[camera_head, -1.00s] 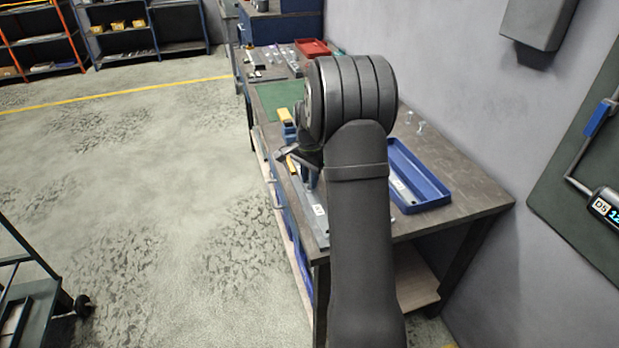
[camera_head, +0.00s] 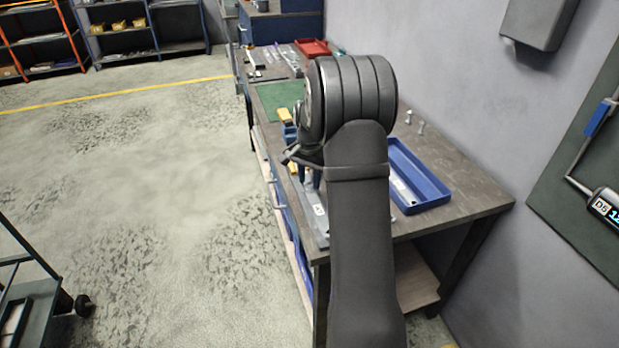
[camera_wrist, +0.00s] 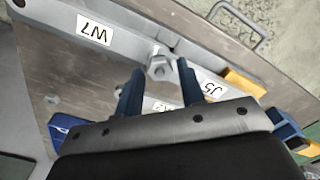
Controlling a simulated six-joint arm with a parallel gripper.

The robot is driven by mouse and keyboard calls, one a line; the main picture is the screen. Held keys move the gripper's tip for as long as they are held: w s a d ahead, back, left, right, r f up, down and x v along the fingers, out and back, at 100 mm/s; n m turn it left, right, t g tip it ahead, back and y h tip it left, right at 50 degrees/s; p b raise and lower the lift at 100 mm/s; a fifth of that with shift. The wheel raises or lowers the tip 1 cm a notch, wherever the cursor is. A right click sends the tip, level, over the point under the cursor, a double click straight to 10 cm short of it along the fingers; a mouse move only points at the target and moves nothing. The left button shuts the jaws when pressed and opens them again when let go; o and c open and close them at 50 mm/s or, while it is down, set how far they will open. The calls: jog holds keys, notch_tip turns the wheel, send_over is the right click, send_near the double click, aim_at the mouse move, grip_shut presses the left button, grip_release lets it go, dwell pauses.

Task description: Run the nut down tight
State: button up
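A grey hex nut (camera_wrist: 160,69) with a bolt end sits on a galvanized bracket (camera_wrist: 135,38) in the wrist view. The bracket carries a white label reading W7. My gripper (camera_wrist: 160,75) has two dark blue fingers, one on each side of the nut, with a visible gap to it. The gripper is open and holds nothing. In the head view, my arm hides most of the work spot, and the gripper (camera_head: 309,178) shows only partly over the bench's left edge. The nut cannot be made out there.
A blue tray (camera_head: 440,188) lies on the workbench (camera_head: 470,188) right of my arm. Two bolts (camera_head: 421,128) stand near the wall side. A yellow part (camera_wrist: 245,84) and a label reading J5 (camera_wrist: 208,88) are right of the nut. A green mat (camera_head: 278,97) lies farther back.

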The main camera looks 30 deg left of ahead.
jog(key=n, duration=0.6)
jog(key=shift+n, duration=0.4)
jog(key=n, duration=1)
jog(key=shift+n, duration=2.5)
grip_shut()
